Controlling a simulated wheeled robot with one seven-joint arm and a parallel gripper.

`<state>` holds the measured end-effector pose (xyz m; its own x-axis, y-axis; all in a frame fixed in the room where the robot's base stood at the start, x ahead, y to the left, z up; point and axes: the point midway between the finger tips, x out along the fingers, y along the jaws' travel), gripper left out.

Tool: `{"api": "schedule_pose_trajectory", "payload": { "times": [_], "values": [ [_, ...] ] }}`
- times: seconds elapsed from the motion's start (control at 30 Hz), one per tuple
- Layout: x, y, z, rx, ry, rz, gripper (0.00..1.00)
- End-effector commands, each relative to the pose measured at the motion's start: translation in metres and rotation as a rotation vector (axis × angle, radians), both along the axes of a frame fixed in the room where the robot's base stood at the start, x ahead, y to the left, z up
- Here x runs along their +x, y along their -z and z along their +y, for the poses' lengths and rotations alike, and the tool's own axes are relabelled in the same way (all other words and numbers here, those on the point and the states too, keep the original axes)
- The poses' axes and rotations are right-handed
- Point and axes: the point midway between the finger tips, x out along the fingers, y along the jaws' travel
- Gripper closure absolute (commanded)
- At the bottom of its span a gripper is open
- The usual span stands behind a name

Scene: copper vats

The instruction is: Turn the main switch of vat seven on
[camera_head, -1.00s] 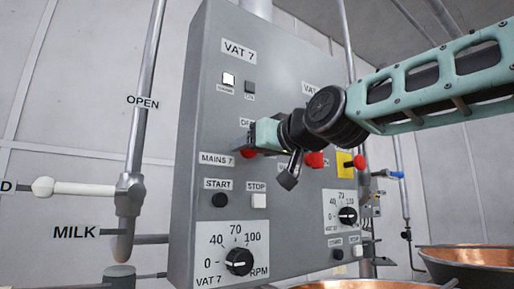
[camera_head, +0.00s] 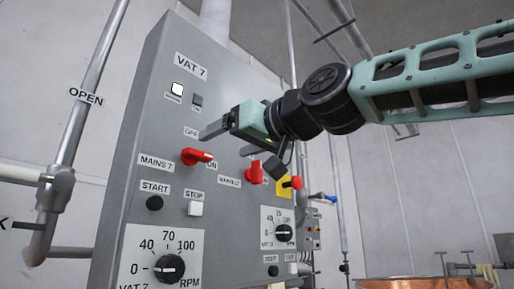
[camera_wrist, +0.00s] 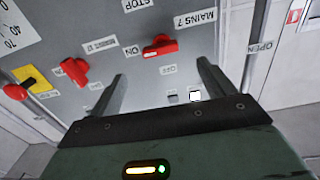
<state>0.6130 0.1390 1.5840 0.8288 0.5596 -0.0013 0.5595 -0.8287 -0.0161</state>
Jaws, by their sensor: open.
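The red MAINS 7 switch (camera_head: 197,156) is on the grey panel under the VAT 7 label. Its handle lies roughly level, with its end toward the ON label; the OFF label is above it. It shows upside down in the wrist view (camera_wrist: 160,47), also pointing to ON. My gripper (camera_head: 222,142) is open and empty, above and right of the switch, apart from it. Its two spread fingers show in the wrist view (camera_wrist: 160,84), with bare panel between them. A white lamp (camera_head: 178,90) looks lit; the lamp beside it (camera_head: 197,99) looks dark.
A second red switch (camera_head: 254,171) stands upright to the right, close below my gripper. A red button on a yellow plate (camera_head: 297,182) lies beyond it. START (camera_head: 154,203), STOP (camera_head: 195,208) and an RPM knob (camera_head: 169,268) are below. Pipes stand left; a copper vat (camera_head: 425,287) is lower right.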

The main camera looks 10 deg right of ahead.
Motion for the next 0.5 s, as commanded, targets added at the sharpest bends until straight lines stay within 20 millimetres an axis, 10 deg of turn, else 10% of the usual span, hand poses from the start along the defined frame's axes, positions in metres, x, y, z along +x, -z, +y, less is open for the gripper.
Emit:
{"api": "schedule_pose_trajectory", "payload": {
  "times": [0.5],
  "values": [
    [-0.049,0.004,-0.032,0.001,-0.004,-0.002,0.18]
  ]
}}
